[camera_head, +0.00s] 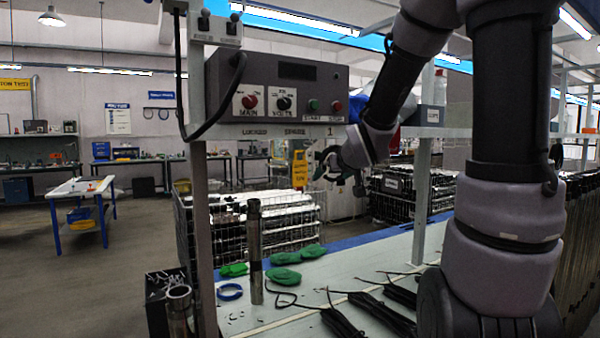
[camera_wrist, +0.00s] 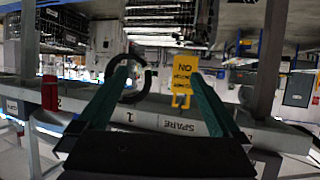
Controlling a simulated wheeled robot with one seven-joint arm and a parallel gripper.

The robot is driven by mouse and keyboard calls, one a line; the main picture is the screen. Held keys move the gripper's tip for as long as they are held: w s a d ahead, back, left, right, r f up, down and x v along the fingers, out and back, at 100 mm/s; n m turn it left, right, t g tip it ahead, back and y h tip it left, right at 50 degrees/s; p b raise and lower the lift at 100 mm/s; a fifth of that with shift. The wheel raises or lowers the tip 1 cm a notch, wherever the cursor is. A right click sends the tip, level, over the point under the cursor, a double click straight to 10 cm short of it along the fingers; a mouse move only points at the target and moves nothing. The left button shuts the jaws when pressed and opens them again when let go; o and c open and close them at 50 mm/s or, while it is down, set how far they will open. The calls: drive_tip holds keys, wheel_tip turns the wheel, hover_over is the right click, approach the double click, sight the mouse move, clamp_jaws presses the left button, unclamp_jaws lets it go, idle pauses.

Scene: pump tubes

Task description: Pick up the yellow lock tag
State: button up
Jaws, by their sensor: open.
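The yellow lock tag (camera_head: 300,170) hangs below the front edge of the shelf, under the SPARE label. In the wrist view, which looks upside down, the tag (camera_wrist: 184,70) shows dark lettering and a yellow shackle near the SPARE label. My gripper (camera_head: 338,174) is to the right of the tag in the head view. In the wrist view my gripper (camera_wrist: 158,70) has its two green fingers spread apart, with nothing held between them. The tag appears just inside the right finger there; the depth between them is hard to judge.
A dark curved loop (camera_wrist: 146,86) shows by the left finger in the wrist view. The grey control box (camera_head: 275,88) stands on the shelf above the tag. A metal tube (camera_head: 255,250) stands upright on the bench, with green pieces (camera_head: 285,275) and black cable bundles (camera_head: 380,312) nearby.

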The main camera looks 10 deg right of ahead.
sight(299, 170)
drive_tip(key=w+a+n+t+y, duration=0.1)
drive_tip(key=w+a, duration=0.1)
drive_tip(key=w, duration=0.3)
drive_tip(key=w+a+n+t+y, duration=0.1)
drive_tip(key=w+a+y, duration=0.1)
drive_tip(key=w, duration=0.4)
drive_tip(key=w+a+n+t+y, duration=0.1)
drive_tip(key=w+a+t+y, duration=0.1)
drive_tip(key=w, duration=0.4)
drive_tip(key=shift+w+a+f, duration=0.15)
drive_tip(key=shift+a+f, duration=0.05)
drive_tip(key=shift+a, duration=0.5)
drive_tip(key=c, duration=1.4)
